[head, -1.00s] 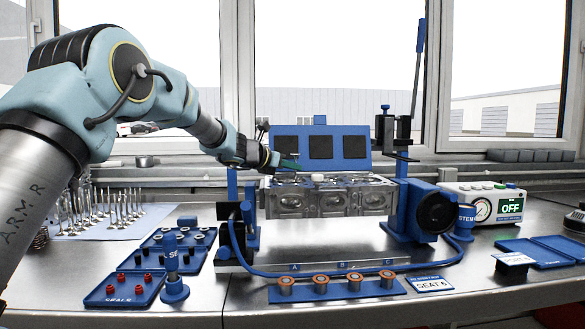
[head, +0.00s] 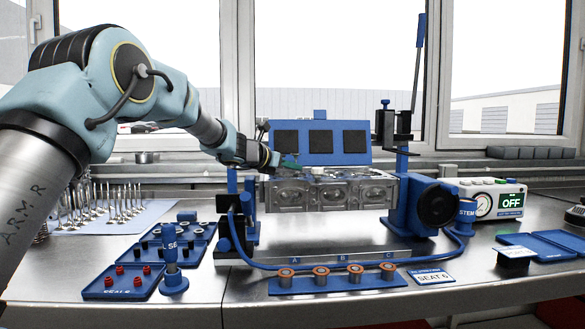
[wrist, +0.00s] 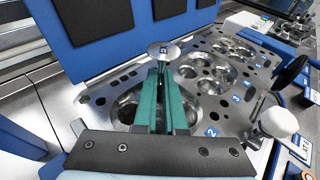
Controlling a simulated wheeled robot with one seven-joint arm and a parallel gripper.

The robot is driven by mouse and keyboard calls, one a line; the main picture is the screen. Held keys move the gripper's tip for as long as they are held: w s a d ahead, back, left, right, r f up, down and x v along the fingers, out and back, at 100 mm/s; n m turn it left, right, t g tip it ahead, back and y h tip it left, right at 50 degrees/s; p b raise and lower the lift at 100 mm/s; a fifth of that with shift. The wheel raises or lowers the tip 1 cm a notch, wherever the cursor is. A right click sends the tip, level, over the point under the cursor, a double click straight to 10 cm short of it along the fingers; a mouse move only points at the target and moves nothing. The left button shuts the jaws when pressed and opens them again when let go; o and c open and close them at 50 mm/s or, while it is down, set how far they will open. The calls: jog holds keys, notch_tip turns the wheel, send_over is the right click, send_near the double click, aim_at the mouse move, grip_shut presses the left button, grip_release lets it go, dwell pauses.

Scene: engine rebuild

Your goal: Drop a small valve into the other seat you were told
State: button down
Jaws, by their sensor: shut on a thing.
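My gripper (wrist: 162,75) has green fingers closed on a small valve. The valve's round silver head (wrist: 160,48) stands out past the fingertips in the wrist view, with a small dark mark on it. The fingers hide most of its stem. In the head view my gripper (head: 289,163) is over the left part of the cylinder head (head: 330,193). The wrist view shows the cylinder head (wrist: 98,100) below the fingers, with round openings and blue number tags including 2 (wrist: 211,132) and 3 (wrist: 236,98). I cannot tell whether the valve touches it.
A card reading SEAT 6 (head: 432,277) lies at the front right. A blue panel with dark pads (head: 320,127) stands behind the cylinder head. A white-topped knob (wrist: 278,122) is right of my fingers. Several valves (head: 110,205) stand at the left. A blue press (head: 436,208) is at the right.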

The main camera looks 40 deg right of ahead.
jog(key=shift+f, duration=0.15)
jog(key=c, duration=0.9)
grip_release()
jog(key=shift+a, duration=0.1)
